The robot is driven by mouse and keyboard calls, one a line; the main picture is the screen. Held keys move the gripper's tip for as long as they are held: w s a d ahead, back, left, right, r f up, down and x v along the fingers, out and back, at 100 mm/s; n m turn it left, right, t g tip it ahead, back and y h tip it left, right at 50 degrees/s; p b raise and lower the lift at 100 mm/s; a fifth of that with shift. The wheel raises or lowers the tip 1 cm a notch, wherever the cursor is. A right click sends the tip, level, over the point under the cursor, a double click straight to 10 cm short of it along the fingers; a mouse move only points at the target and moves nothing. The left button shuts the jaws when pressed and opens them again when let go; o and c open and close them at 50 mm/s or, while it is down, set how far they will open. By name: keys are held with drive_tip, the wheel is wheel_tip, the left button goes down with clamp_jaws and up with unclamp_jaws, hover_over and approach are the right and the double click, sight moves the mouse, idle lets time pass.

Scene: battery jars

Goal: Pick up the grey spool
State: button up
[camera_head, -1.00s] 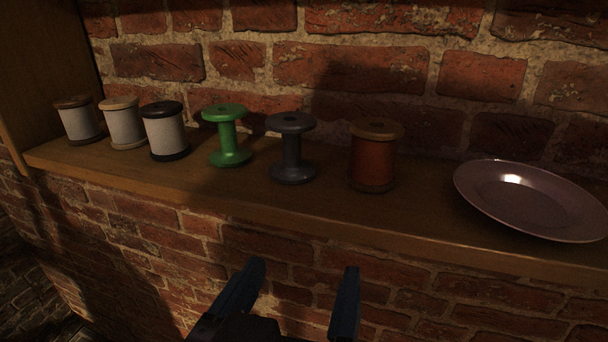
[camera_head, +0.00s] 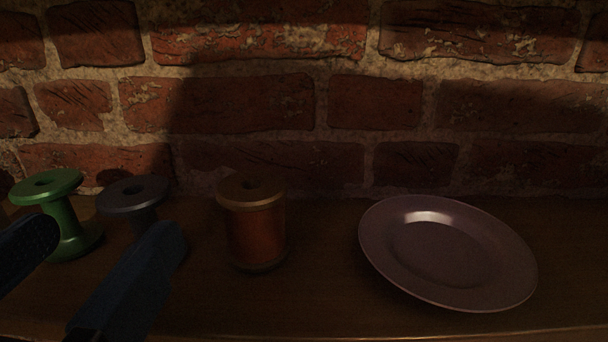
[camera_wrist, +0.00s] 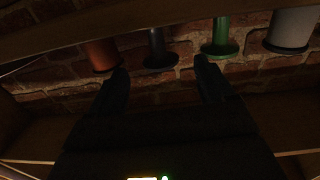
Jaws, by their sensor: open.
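The grey spool (camera_head: 133,194) stands upright on the wooden shelf, between the green spool (camera_head: 62,225) and the red-brown spool (camera_head: 253,225). My gripper (camera_head: 105,232) is open and empty in front of it. In the head view the right finger hides the spool's lower part, and the left finger overlaps the green spool's side. In the wrist view the dark grey spool (camera_wrist: 157,48) shows beyond the gap between my fingertips (camera_wrist: 161,70). I cannot tell the remaining distance, and no contact is visible.
A pinkish plate (camera_head: 447,252) leans or lies on the shelf (camera_head: 320,300) at the right. A brick wall (camera_head: 250,100) stands close behind. A white spool (camera_wrist: 291,28) is beyond the green one in the wrist view. The light is dim.

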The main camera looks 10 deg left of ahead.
sight(129, 200)
drive_tip(key=x, duration=0.2)
drive_tip(key=p+x, duration=0.1)
drive_tip(key=x, duration=0.3)
drive_tip(key=shift+w+r, duration=0.25)
drive_tip(key=shift+r, duration=0.05)
drive_tip(key=shift+w+a, duration=0.1)
drive_tip(key=shift+w, duration=0.4)
drive_tip(key=c, duration=1)
drive_tip(key=shift+c, duration=0.2)
